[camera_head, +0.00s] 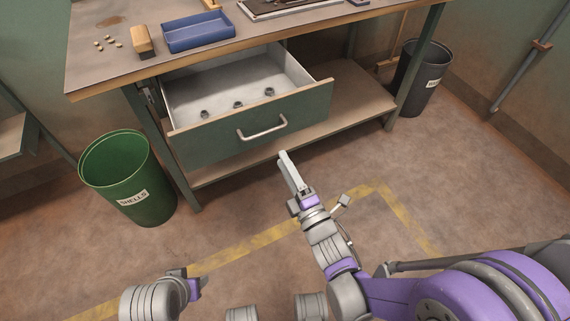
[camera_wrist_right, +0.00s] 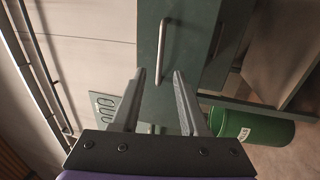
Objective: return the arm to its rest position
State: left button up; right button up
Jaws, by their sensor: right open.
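My right gripper (camera_head: 285,156) reaches forward over the floor, just in front of the workbench drawer (camera_head: 222,133). In the right wrist view its two fingers (camera_wrist_right: 159,75) stand apart with nothing between them. The drawer is pulled open, with a green front and a grey bar handle (camera_head: 263,128). The handle also shows in the right wrist view (camera_wrist_right: 161,48), ahead of the fingers, and I see no contact. Three small dark nuts (camera_head: 238,105) lie in the drawer. Part of my left arm shows at the lower left of the head view; I cannot make out its fingers.
A blue tray (camera_head: 198,32), a wooden block (camera_head: 142,42) and several small nuts stand on the bench top (camera_head: 95,75). A green bin (camera_head: 128,177) labelled SHELLS stands left, a dark bin (camera_head: 422,78) right. The yellow-lined floor before the bench is clear.

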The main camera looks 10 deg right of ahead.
jog(key=shift+s+d+f, duration=0.1)
jog(key=shift+s, duration=0.15)
dwell(0.4)
